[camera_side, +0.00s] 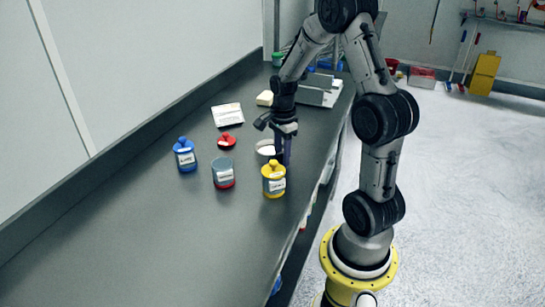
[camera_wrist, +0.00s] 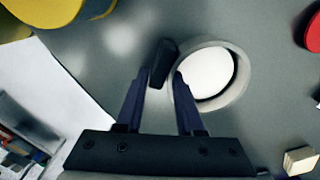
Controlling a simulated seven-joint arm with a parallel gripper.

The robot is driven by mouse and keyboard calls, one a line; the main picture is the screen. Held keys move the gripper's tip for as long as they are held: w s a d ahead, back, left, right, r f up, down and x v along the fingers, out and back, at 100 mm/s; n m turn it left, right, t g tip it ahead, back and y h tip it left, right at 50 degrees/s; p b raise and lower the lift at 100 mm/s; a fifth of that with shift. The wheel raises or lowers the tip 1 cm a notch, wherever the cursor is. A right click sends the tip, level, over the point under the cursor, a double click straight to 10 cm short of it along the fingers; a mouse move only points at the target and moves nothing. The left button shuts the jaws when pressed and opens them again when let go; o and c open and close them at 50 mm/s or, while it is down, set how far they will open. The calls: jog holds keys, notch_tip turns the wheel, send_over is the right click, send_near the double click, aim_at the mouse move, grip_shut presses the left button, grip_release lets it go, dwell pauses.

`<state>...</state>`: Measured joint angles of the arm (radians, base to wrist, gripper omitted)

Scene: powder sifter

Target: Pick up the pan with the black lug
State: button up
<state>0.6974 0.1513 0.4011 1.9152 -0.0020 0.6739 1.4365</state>
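The pan (camera_wrist: 240,84) is a pale grey round dish with a white filling, standing on the dark bench. Its black lug (camera_wrist: 163,63) sticks out on the left side in the wrist view. My gripper (camera_wrist: 162,76) is open, with its two dark fingers apart on either side of the lug. The right fingertip overlaps the pan's rim in that view; I cannot tell whether it touches. In the side view the pan (camera_side: 264,148) is partly hidden behind my gripper (camera_side: 283,160), and the lug cannot be made out.
A yellow lidded jar (camera_side: 273,180) stands close in front of the pan. A red-based grey jar (camera_side: 223,174), a blue jar (camera_side: 185,156) and a red lid (camera_side: 227,141) are to the left. A white card (camera_side: 228,115) and a cream block (camera_side: 265,98) lie behind. The front-left bench is clear.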

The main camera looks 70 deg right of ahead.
grip_shut()
jog(key=shift+r, duration=0.2)
